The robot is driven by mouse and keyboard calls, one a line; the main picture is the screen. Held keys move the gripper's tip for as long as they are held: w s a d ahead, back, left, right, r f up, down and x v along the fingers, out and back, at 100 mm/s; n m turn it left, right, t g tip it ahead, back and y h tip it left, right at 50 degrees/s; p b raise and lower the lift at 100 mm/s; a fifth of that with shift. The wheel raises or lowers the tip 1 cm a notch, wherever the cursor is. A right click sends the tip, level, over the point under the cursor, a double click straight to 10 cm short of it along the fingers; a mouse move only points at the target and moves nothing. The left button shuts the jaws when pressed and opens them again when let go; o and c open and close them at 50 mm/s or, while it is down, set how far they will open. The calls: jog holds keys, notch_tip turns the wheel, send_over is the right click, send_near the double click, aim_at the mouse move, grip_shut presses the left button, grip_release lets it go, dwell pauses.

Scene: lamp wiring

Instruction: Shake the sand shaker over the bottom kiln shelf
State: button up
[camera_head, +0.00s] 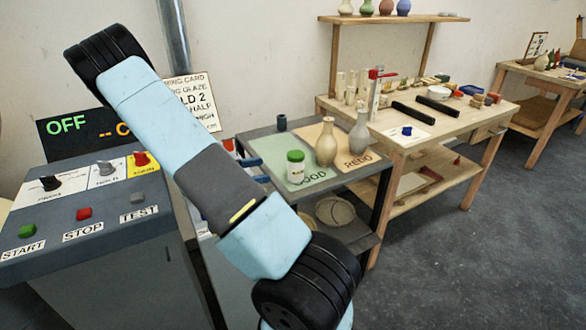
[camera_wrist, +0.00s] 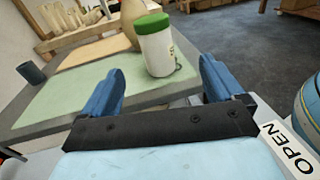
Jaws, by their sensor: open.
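A white jar with a green lid, which looks like the sand shaker (camera_head: 295,167), stands upright on the green GOOD mat (camera_head: 262,149) of a grey cart. In the wrist view the shaker (camera_wrist: 157,54) appears ahead, between and beyond the two blue fingers of my gripper (camera_wrist: 160,84). My gripper is open and empty, with wide gaps between the fingers and the shaker. I cannot make out the bottom kiln shelf in either view.
Two vases, one tan (camera_head: 326,150) and one grey (camera_head: 359,132), stand close behind the shaker. A small dark cup (camera_head: 282,122) sits at the cart's back. A control panel (camera_head: 85,212) reading OFF is at left. A wooden workbench (camera_head: 450,118) holds tools; open floor lies right.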

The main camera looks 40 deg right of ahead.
aim_at(296, 160)
jog(key=shift+w+d+f+h, duration=0.1)
jog(key=shift+d+f+h, duration=0.2)
jog(key=shift+f, duration=0.05)
jog(key=x, duration=0.8)
jog(key=shift+d, duration=0.2)
jog(key=shift+w+r+x, duration=0.1)
jog(key=shift+r+x, duration=0.1)
jog(key=shift+x, duration=0.65)
jog(key=shift+w+r+x, duration=0.1)
jog(key=shift+r+x, duration=0.05)
jog(key=shift+x, duration=0.75)
jog(key=shift+w+r+x, duration=0.1)
jog(key=shift+r+x, duration=0.1)
jog(key=shift+x, duration=0.65)
jog(key=shift+d, duration=0.1)
jog(key=shift+c, duration=0.3)
jog(key=c, duration=1.1)
